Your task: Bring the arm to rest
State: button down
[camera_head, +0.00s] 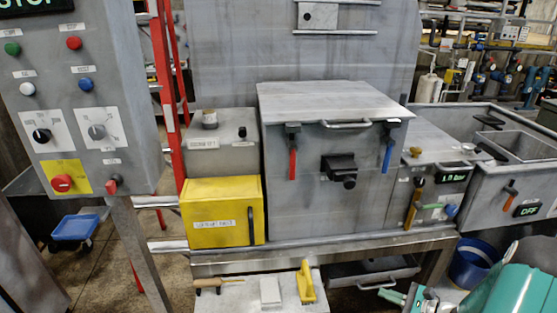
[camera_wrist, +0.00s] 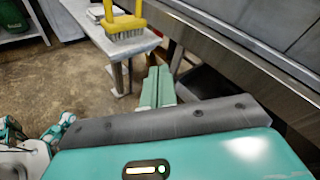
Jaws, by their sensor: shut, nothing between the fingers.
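My gripper (camera_wrist: 158,86) shows in the wrist view as two pale green fingers lying side by side, shut with nothing between them. They point towards the floor beside a low bench. In the head view my teal arm (camera_head: 508,290) is folded into the lower right corner, and the green gripper fingers (camera_head: 393,297) stick out to its left, in front of the lower part of the machine frame. No contact between the fingers and anything else shows.
The low bench (camera_wrist: 88,27) holds a yellow-handled brush (camera_wrist: 124,22); the brush also shows in the head view (camera_head: 307,284). The compactor (camera_head: 325,190), yellow box (camera_head: 222,213) and control panel (camera_head: 85,110) stand ahead. A blue bucket (camera_head: 474,262) is near my arm. Floor at left is mostly open.

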jog(key=s+a+r+n+g+h, duration=0.25)
jog(key=a+r+n+g, duration=0.3)
jog(key=a+r, duration=0.3)
jog(key=s+a+r+n+g+h, duration=0.1)
jog(key=s+a+r+n+g, duration=0.25)
jog(key=a+r+n, duration=0.5)
jog(key=s+a+r+n+t+h, duration=0.4)
jog(key=s+r+n+h, duration=0.3)
jog(key=s+r, duration=0.5)
jog(key=shift+s+r+n+h, duration=0.4)
jog(key=shift+r+h, duration=0.15)
jog(key=shift+r, duration=1.2)
